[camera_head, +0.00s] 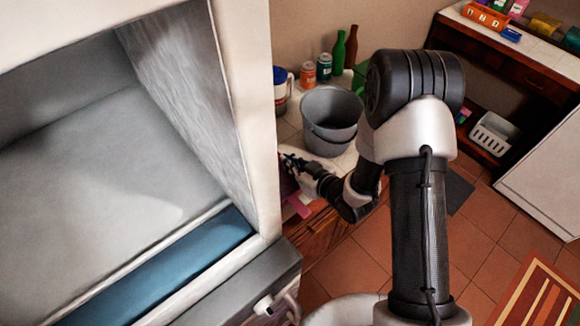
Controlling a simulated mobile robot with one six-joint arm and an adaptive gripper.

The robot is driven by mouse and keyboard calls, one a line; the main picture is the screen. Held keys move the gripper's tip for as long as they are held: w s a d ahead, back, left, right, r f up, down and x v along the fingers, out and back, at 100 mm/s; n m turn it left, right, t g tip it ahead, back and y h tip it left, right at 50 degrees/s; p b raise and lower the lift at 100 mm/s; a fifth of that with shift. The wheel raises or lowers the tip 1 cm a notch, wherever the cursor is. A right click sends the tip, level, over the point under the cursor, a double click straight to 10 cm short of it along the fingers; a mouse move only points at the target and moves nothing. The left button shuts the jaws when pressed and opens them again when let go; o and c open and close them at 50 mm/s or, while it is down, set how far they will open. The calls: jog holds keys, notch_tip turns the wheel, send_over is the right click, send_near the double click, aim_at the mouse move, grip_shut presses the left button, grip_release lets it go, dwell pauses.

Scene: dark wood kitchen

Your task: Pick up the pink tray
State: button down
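A pink piece, likely part of the pink tray (298,207), shows at the counter's front edge, just right of the large white cabinet. Most of it is hidden behind the cabinet edge and my arm. My gripper (287,160) is at the end of my black and silver arm, over the counter, above and behind the visible pink part. Its fingers point left toward the cabinet edge. They are small and dark here, so I cannot tell whether they are open, shut or touching the tray.
A grey bucket (331,118) stands on the counter right behind my gripper. Cans (308,75), bottles (339,52) and a blue-lidded container (281,90) stand behind it. The open white cabinet (240,110) blocks the left.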

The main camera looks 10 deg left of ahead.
jog(key=shift+r+p, duration=0.6)
jog(key=shift+r, duration=2.15)
